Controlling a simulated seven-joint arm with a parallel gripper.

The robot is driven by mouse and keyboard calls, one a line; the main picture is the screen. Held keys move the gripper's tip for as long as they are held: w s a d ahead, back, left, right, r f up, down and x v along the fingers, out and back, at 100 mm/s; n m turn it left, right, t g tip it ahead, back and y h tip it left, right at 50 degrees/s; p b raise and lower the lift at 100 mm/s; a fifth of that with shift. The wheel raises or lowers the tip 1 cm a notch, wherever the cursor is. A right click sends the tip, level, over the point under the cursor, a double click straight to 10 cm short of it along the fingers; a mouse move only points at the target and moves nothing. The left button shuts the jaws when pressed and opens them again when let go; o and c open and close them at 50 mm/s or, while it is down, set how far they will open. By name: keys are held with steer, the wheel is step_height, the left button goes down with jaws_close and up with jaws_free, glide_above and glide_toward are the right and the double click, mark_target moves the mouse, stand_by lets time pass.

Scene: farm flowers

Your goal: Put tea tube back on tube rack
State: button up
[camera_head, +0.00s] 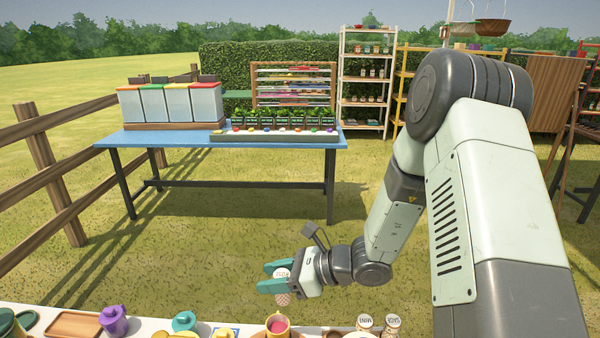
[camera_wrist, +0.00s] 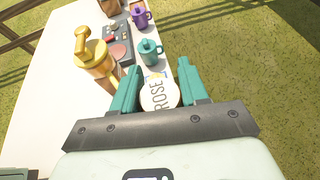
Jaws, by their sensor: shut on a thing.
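My gripper (camera_head: 276,276) has teal fingers and is shut on a white tea tube (camera_head: 282,274). In the wrist view the tube (camera_wrist: 158,97) shows its round white lid marked "ROSE" between the two fingers. In the head view the tube is held roughly upright, beyond the far edge of the near white table (camera_head: 146,323). Two similar tubes with labelled lids, MINT (camera_head: 364,323) and SAGE (camera_head: 392,322), stand at the table's edge, right of my gripper. The tube rack itself cannot be made out; the head view cuts off that part of the table.
A golden can (camera_wrist: 95,58) stands left of my gripper in the wrist view. A blue table (camera_head: 150,139) stands farther off; grass lies between.

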steer(key=w+d+r+m+t+h, duration=0.2)
steer(key=w+d+r+m+t, duration=0.25)
steer(key=r, duration=0.35)
steer(key=w+d+r+m+t+h, duration=0.2)
steer(key=w+d+r+m+t, duration=0.1)
steer(key=d+r, duration=0.4)
steer(key=s+d+r+m+t+h, duration=0.1)
steer(key=d+r+m+h, duration=0.1)
steer(key=r, duration=0.5)
steer(key=d+r+m+t+h, duration=0.2)
steer(key=d+r+m+h, duration=0.1)
steer(key=r, duration=0.5)
steer(key=shift+s+d+r, duration=0.3)
steer(key=shift+s+d, duration=0.05)
steer(key=shift+d, duration=0.55)
steer(key=shift+f, duration=0.1)
